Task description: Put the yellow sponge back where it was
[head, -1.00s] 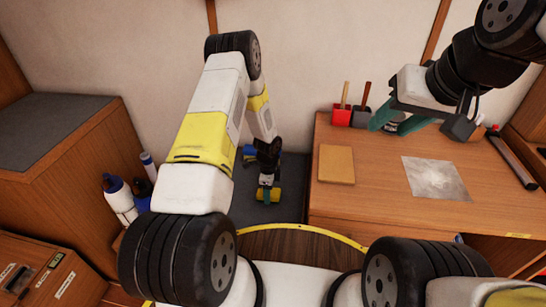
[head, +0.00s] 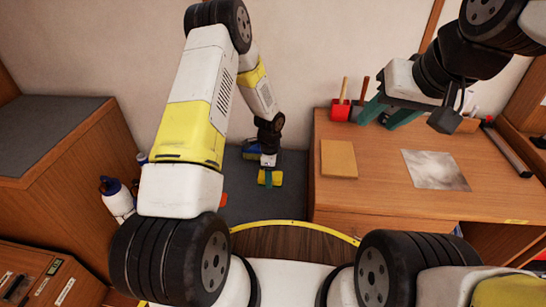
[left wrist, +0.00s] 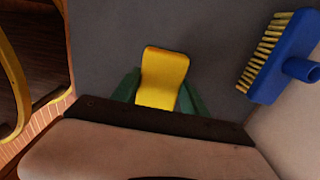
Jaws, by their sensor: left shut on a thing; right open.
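The yellow sponge (left wrist: 162,78) is between the two green fingers of my left gripper (left wrist: 160,98) in the left wrist view, and the fingers are shut on it. In the head view the sponge (head: 275,178) shows at the end of my left arm, over the grey surface left of the wooden desk. I cannot tell whether it touches that surface. My right gripper (head: 388,112) is open and empty, above the back of the desk, near the red and dark holders.
A blue brush (left wrist: 285,58) with yellow bristles lies beside the sponge. The wooden desk (head: 390,200) bears a tan board (head: 339,158) and a grey sheet (head: 436,170). A white and blue bottle (head: 116,197) stands left of my left arm. The grey surface (head: 292,195) is mostly bare.

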